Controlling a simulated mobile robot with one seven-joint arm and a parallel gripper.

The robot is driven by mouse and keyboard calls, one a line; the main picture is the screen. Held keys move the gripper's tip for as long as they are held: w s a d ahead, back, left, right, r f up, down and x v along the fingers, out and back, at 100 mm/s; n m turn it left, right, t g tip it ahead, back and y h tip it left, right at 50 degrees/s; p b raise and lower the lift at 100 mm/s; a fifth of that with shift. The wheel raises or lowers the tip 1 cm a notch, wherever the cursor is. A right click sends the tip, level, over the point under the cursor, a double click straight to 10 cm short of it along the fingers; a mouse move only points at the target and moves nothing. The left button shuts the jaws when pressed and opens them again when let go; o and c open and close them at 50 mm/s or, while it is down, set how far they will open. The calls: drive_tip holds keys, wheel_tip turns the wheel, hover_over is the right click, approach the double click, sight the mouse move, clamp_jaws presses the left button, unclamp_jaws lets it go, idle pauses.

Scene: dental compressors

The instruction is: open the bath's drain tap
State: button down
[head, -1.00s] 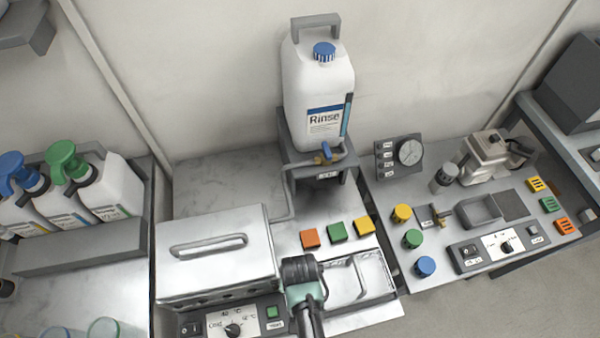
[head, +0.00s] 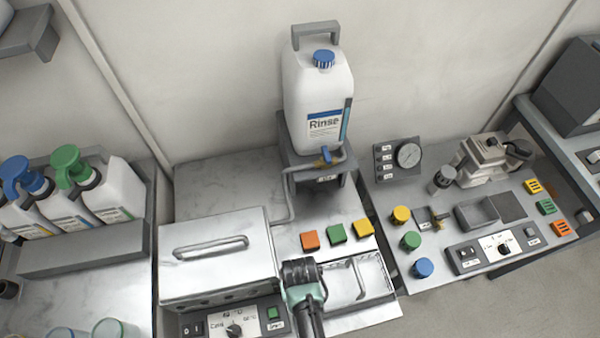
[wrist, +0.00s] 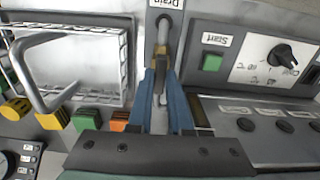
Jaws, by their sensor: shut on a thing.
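The bath (head: 215,262) is a shiny metal box with a handled lid, at the lower middle of the head view. Its drain tap (wrist: 162,60) shows in the wrist view as a grey pipe with a brass-coloured body, below a "Drain" label (wrist: 166,4). My gripper (wrist: 163,78) has its two blue fingers on either side of the tap and is shut on it. The fingers partly hide the tap's handle, so its exact angle is hard to tell. In the head view my arm's end hides the tap.
A wire basket on a metal tray (head: 385,282) lies right beside my gripper. Orange, green and yellow blocks (head: 336,233) sit behind it. The bath's control panel (head: 235,322) with dial and green button is close by. A Rinse jug (head: 318,100) stands on a raised stand behind.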

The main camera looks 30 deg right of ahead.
drive_tip(key=c, duration=0.8)
unclamp_jaws()
drive_tip(key=shift+c, duration=0.2)
drive_tip(key=shift+r, duration=0.1)
wheel_tip(320, 180, up, 13)
drive_tip(key=shift+b, duration=0.45)
